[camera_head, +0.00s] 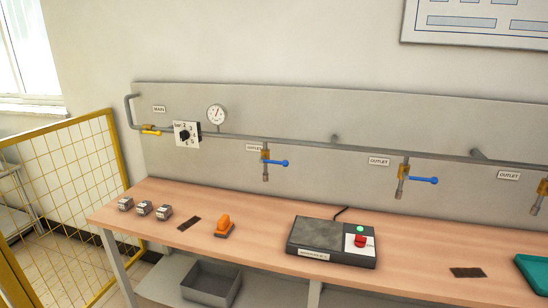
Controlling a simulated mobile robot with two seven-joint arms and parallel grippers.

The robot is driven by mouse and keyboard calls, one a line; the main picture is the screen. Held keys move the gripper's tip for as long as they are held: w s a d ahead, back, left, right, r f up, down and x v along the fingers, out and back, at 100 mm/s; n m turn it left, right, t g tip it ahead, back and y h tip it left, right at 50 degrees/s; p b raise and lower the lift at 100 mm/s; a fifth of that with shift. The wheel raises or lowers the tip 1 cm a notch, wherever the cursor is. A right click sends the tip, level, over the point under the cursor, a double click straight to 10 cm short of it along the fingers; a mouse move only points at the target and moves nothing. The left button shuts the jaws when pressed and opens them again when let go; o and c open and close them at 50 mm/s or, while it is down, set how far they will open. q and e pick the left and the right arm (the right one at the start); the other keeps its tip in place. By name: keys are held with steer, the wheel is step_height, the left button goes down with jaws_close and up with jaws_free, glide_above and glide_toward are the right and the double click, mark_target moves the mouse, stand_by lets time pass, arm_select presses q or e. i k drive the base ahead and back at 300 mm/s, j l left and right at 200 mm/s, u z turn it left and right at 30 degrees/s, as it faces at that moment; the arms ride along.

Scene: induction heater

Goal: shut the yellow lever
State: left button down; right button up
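The yellow lever (151,132) is at the far left end of the grey pipe, beneath the label MAIN (159,109). It lies roughly along the pipe, nearly level, with a slight tilt. It is small in the head view, so its exact angle is hard to read. Neither of my grippers shows in this view, and nothing touches the lever.
A dial box (187,134) and a gauge (217,115) sit right of the lever. Blue outlet levers (276,163) (424,180) stick out to the right. The bench (270,225) holds small blocks (144,208), an orange-handled item (224,227) and the heater (318,233). A yellow mesh fence (75,190) stands left.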

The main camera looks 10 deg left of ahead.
mark_target(159, 134)
steer(key=i+j, duration=0.15)
steer(key=j, duration=0.35)
steer(key=i+j, duration=0.1)
steer(key=j, duration=0.45)
steer(key=i+j+z, duration=0.1)
steer(key=j, duration=0.4)
steer(key=i+j, duration=0.15)
steer(key=j, duration=0.35)
steer(key=i+j, duration=0.15)
steer(key=j, duration=0.4)
steer(key=i+j, duration=0.1)
steer(key=j, duration=0.4)
steer(key=i+j+z, duration=0.1)
steer(key=j, duration=0.45)
